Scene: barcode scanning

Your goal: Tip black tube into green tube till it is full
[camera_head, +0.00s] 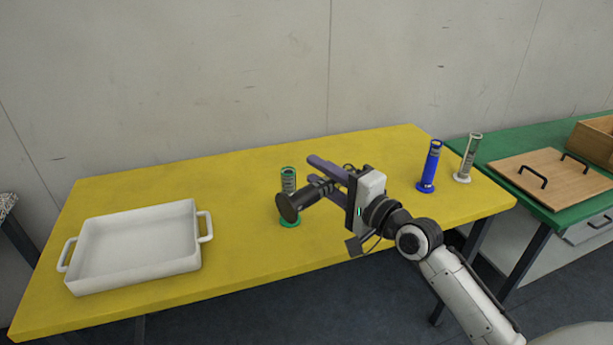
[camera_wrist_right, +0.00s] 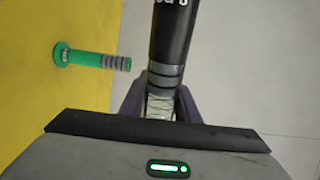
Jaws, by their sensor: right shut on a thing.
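The green tube (camera_head: 288,179) stands upright on the yellow table, with its green base on the tabletop. It also shows in the right wrist view (camera_wrist_right: 85,59), at left. My right gripper (camera_head: 316,170) is shut on the black tube (camera_head: 306,198) and holds it above the table, strongly tilted. The black tube's round base faces the head camera and overlaps the lower part of the green tube. In the right wrist view the black tube (camera_wrist_right: 169,40) runs up from between the fingers. I cannot tell how full either tube is. My left gripper is out of view.
A white two-handled tray (camera_head: 135,250) sits on the left of the yellow table (camera_head: 240,250). A blue tube (camera_head: 430,165) and a clear, pale-based tube (camera_head: 467,158) stand at the right. A green table (camera_head: 485,152) beyond holds a handled wooden board (camera_head: 545,178) and wooden box (camera_head: 595,138).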

